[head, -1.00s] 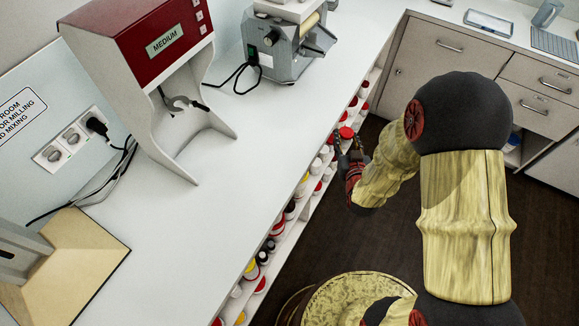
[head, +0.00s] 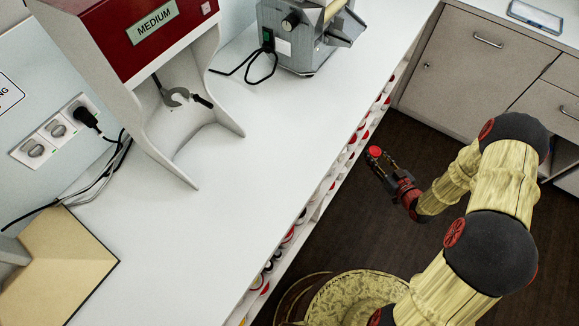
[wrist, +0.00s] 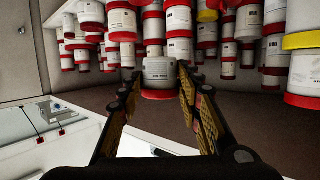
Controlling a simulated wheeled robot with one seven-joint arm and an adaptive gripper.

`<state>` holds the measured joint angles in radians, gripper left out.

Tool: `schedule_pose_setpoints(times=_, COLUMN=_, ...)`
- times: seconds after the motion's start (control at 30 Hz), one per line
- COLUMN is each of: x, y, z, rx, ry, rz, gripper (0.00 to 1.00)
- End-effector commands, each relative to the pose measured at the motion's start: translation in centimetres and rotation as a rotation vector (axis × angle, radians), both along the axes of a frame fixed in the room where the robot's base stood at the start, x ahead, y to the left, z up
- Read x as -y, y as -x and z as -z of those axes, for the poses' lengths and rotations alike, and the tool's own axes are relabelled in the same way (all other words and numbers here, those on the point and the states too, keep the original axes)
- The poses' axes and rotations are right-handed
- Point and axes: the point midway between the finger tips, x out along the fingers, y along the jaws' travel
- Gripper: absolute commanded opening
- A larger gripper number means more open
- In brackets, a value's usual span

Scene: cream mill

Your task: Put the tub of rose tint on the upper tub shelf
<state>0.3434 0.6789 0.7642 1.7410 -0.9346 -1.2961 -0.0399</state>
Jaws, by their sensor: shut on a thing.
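My gripper (head: 380,160) is shut on a small white tub with a red lid (head: 375,151), out over the dark floor, clear of the shelves. In the wrist view the tub (wrist: 158,72) sits between the two fingers of my gripper (wrist: 160,82), and its label is too small to read. That view is upside down, with lids pointing down. The tub shelves (head: 318,205) run beneath the counter's front edge, seen steeply from above. Which shelf is the upper one cannot be made out. Other tubs (wrist: 178,18) fill much of the wrist view behind the held one.
The white counter (head: 230,200) overhangs the shelves. On it stand a red and white machine marked MEDIUM (head: 110,45) and a grey mill (head: 305,40). Grey drawer cabinets (head: 465,75) stand at the back right. The floor (head: 400,130) between is clear.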

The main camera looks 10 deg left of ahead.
Motion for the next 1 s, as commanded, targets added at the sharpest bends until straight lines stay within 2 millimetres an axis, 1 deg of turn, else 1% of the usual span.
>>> schedule_pose_setpoints(times=0.03, x=0.3, y=0.6, z=2.6, rx=-0.004, ry=-0.002, rz=-0.035, gripper=0.12)
schedule_pose_setpoints(times=0.17, x=0.5, y=2.8, z=7.8, rx=-0.004, ry=-0.001, rz=-0.154, gripper=0.12)
schedule_pose_setpoints(times=0.2, x=0.6, y=3.7, z=9.3, rx=-0.003, ry=-0.002, rz=-0.193, gripper=0.12)
schedule_pose_setpoints(times=0.3, x=0.7, y=6.1, z=13.1, rx=-0.002, ry=-0.001, rz=-0.282, gripper=0.12)
schedule_pose_setpoints(times=0.4, x=0.7, y=8.5, z=16.2, rx=-0.002, ry=0.0, rz=-0.363, gripper=0.12)
schedule_pose_setpoints(times=0.5, x=0.7, y=10.5, z=18.5, rx=0.002, ry=0.002, rz=-0.424, gripper=0.12)
schedule_pose_setpoints(times=0.6, x=0.7, y=11.9, z=19.8, rx=0.002, ry=0.002, rz=-0.462, gripper=0.12)
schedule_pose_setpoints(times=0.7, x=0.2, y=12.4, z=20.3, rx=0.003, ry=0.002, rz=-0.484, gripper=0.12)
schedule_pose_setpoints(times=0.77, x=-0.5, y=12.2, z=20.4, rx=0.003, ry=0.002, rz=-0.49, gripper=0.12)
schedule_pose_setpoints(times=0.87, x=-2.4, y=11.2, z=20.5, rx=0.003, ry=0.005, rz=-0.493, gripper=0.12)
schedule_pose_setpoints(times=1.0, x=-5.4, y=9.7, z=20.5, rx=0.003, ry=0.004, rz=-0.493, gripper=0.12)
